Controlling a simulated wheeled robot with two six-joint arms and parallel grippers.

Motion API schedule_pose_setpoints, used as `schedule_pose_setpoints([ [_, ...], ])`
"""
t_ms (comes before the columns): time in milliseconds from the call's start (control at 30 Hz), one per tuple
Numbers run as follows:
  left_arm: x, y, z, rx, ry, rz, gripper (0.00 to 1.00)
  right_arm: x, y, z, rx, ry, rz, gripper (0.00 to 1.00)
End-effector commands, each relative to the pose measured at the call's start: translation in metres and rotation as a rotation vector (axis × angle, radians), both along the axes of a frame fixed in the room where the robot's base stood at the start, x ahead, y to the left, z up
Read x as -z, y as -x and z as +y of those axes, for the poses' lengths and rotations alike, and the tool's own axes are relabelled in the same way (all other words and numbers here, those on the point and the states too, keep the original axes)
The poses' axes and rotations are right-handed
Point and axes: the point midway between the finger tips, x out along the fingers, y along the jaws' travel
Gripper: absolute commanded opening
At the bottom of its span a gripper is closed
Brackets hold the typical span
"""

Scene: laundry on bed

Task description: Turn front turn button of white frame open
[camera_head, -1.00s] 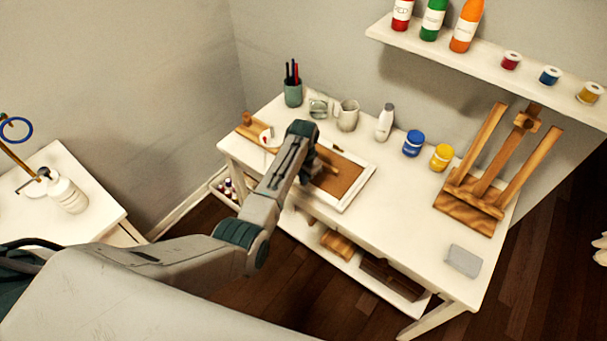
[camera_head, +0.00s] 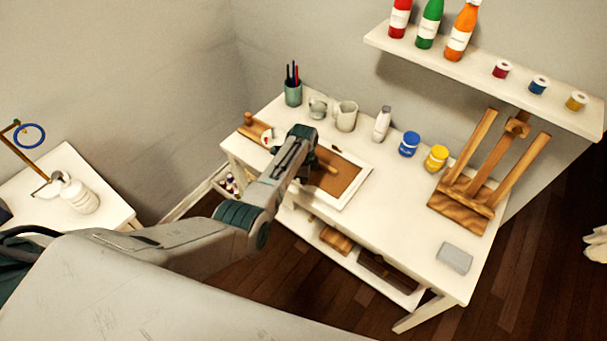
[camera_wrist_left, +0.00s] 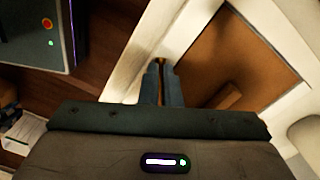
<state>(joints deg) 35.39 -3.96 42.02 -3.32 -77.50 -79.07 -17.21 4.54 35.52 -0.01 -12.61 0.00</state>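The white frame (camera_head: 359,197) lies face down on the white table, its brown backing (camera_head: 345,176) showing. It also shows in the wrist view (camera_wrist_left: 196,60), with the backing (camera_wrist_left: 235,55). A small dark turn button (camera_head: 337,149) is on its far side. The front turn button (camera_wrist_left: 160,62) is a small brownish piece at my left fingertips in the wrist view; the arm hides it in the head view. My left gripper (camera_wrist_left: 162,72) points down at the frame's near edge, its fingers close together around that piece. My right gripper is out of view.
A wooden peg or handle (camera_head: 326,163) lies over the backing. A cup of brushes (camera_head: 293,88), a mug (camera_head: 346,115), a white bottle (camera_head: 382,124) and paint jars (camera_head: 409,144) stand behind. An easel (camera_head: 485,180) is at right. The table's front right is mostly clear.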

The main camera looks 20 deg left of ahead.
Motion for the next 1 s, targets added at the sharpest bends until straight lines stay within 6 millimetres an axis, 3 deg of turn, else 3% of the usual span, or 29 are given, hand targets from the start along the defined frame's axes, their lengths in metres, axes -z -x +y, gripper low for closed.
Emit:
schedule_pose_setpoints([
  [500, -0.001, -0.001, 0.0, 0.39, 0.0, -0.001, 0.0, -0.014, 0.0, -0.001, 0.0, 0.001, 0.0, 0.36],
  [1000, -0.001, -0.001, 0.0, 0.497, 0.0, -0.001, 0.0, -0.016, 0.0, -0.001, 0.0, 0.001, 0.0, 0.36],
])
